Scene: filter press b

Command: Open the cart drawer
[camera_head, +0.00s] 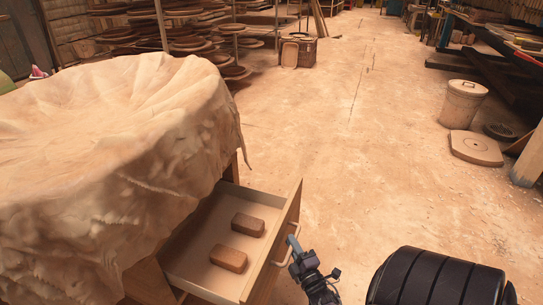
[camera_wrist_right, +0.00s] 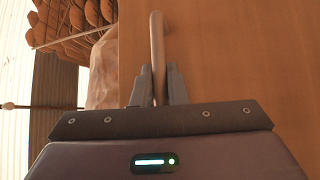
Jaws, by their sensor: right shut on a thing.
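The cart (camera_head: 146,277) stands at the left under a draped, clay-coloured cloth (camera_head: 120,140). Its drawer (camera_head: 190,262) is pulled out to the right, with the inside showing. Two brown blocks (camera_head: 229,258) lie apart in it. A pale bar handle (camera_head: 290,246) is on the drawer's front. My right gripper (camera_head: 297,245) is at this handle. In the right wrist view the gripper (camera_wrist_right: 159,85) has its fingers on both sides of the handle (camera_wrist_right: 157,45), shut on it, close to the wooden drawer front (camera_wrist_right: 230,50). My left gripper is not in view.
The dusty floor (camera_head: 340,150) right of the cart is open. A lidded bin (camera_head: 462,105) and a flat slab (camera_head: 476,148) stand at the right. Racks of round trays (camera_head: 190,45) and a crate (camera_head: 298,50) stand at the back.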

